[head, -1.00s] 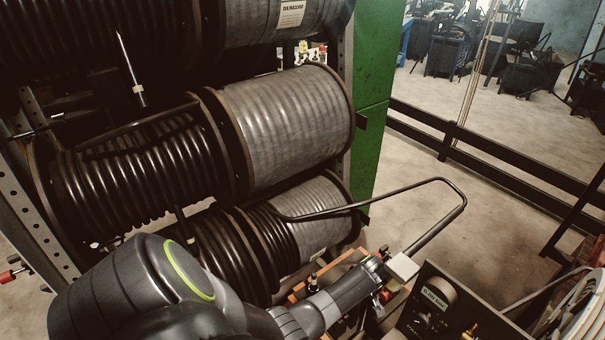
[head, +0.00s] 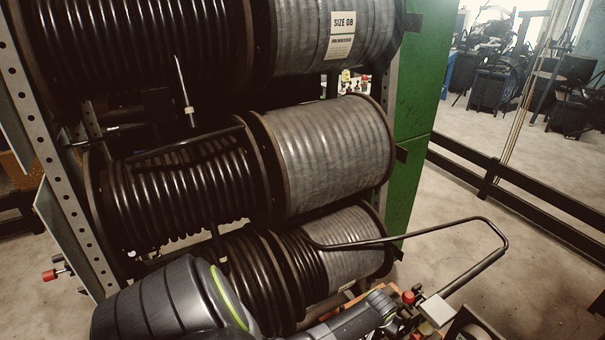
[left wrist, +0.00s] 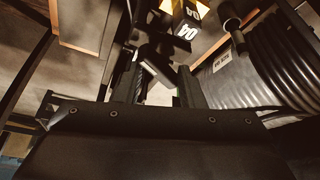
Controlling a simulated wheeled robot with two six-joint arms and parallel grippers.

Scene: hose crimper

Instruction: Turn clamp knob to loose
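No part in view can be surely identified as the clamp knob. A small red knob (head: 50,274) sticks out from the rack's left post in the head view. Another small red part (head: 408,297) sits at the bottom, by the end of my left arm. In the head view my left arm comes in from the bottom left, and its fingers cannot be made out. In the left wrist view my left gripper (left wrist: 158,88) has its two dark fingers apart, with a gap between them. A dark and pale part shows beyond the gap; I cannot tell whether it is touched. My right gripper is out of view.
A rack holds several hose reels, including a middle grey reel (head: 330,155) and a lower grey reel (head: 350,240). A bent black bar (head: 440,230) juts out right of them. A green cabinet (head: 420,100) stands behind.

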